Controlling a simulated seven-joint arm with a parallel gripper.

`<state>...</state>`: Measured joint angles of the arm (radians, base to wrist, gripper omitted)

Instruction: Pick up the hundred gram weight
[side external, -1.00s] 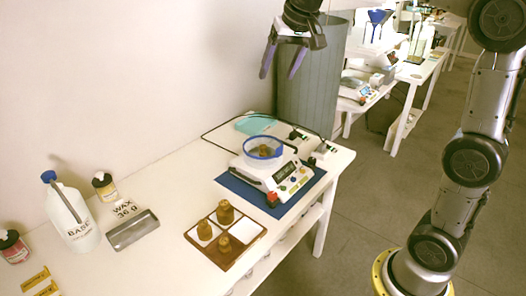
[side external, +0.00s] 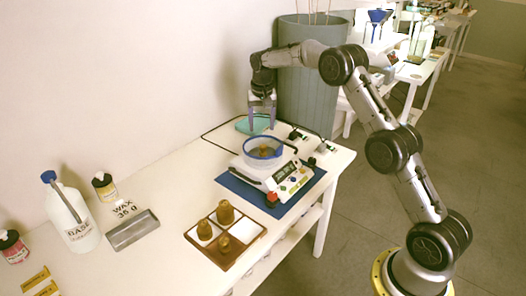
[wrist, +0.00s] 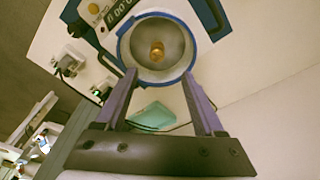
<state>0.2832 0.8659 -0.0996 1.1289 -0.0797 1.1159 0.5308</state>
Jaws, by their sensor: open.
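A small brass weight (side external: 264,151) sits inside the blue-rimmed pan (side external: 250,159) on the scale; it also shows in the wrist view (wrist: 157,50). My gripper (side external: 261,126) is open and empty, pointing down above the back of the pan. In the wrist view its fingertips (wrist: 158,77) are apart, on either side of the pan's near edge. Several-compartment wooden tray (side external: 252,243) holds three brass weights: one at the back (side external: 225,211), one at the left (side external: 204,229), one at the front (side external: 224,244). Its right compartment is empty. I cannot read any gram marks.
The scale (side external: 287,177) stands on a blue mat (side external: 240,188). A dark cable loops behind it, near a teal cloth-like sheet (side external: 249,125). The wall is close behind.

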